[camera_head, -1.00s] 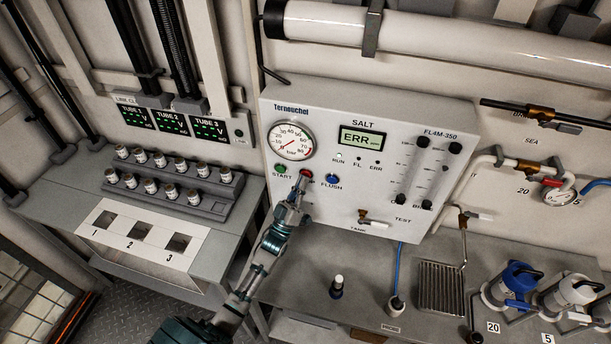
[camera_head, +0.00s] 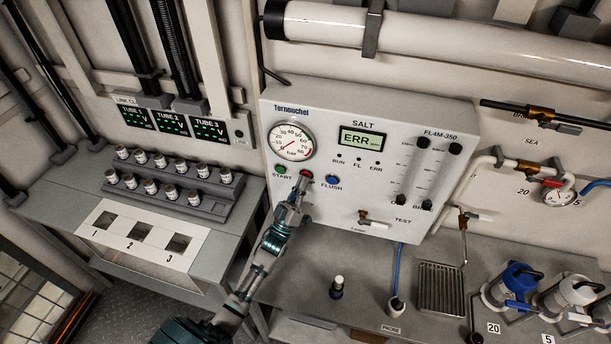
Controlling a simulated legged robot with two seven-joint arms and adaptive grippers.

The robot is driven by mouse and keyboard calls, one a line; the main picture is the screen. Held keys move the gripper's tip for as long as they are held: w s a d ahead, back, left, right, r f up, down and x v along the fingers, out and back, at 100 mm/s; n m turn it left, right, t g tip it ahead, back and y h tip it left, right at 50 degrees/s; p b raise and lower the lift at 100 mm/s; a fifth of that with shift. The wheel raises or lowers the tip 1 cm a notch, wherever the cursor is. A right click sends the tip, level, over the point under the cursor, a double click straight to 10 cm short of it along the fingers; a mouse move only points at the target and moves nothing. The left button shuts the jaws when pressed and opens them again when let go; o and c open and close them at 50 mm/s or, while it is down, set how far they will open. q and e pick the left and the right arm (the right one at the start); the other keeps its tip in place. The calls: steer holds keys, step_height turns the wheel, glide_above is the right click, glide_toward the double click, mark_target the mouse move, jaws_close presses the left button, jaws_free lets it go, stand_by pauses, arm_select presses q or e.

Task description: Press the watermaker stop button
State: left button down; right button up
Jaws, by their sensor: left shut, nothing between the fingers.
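The watermaker panel (camera_head: 350,210) is a pale box on the wall with a round gauge (camera_head: 291,141) and a display (camera_head: 362,139) reading ERR. Below the gauge sit a green START button (camera_head: 280,169), a red button (camera_head: 306,174) and a blue FLUSH button (camera_head: 331,180). The red button's label is hidden behind my left gripper (camera_head: 301,185). That gripper is shut and empty, its tips at the lower edge of the red button; contact looks likely, but I cannot tell how far the button is pushed. The RUN, FL and ERR lamps are dark. My right gripper is out of view.
A grey bench (camera_head: 300,293) below the panel holds a small dark bottle with a white cap (camera_head: 337,287), a drain grate (camera_head: 441,288) and filter housings (camera_head: 515,285). A rack of small jars (camera_head: 172,190) stands at left. A valve (camera_head: 370,219) protrudes low on the panel.

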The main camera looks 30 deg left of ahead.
arm_select(q)
steer(key=shift+s+d+y, duration=0.2)
steer(key=shift+s+y, duration=0.1)
steer(key=shift+s, duration=0.3)
steer(key=shift+s+p, duration=0.1)
steer(key=shift+p, duration=0.25)
steer(key=s+p, duration=0.1)
steer(key=s, duration=0.1)
steer(key=s+d+p, duration=0.1)
steer(key=s, duration=0.1)
steer(key=shift+s+d, duration=0.1)
steer(key=shift+s, duration=0.25)
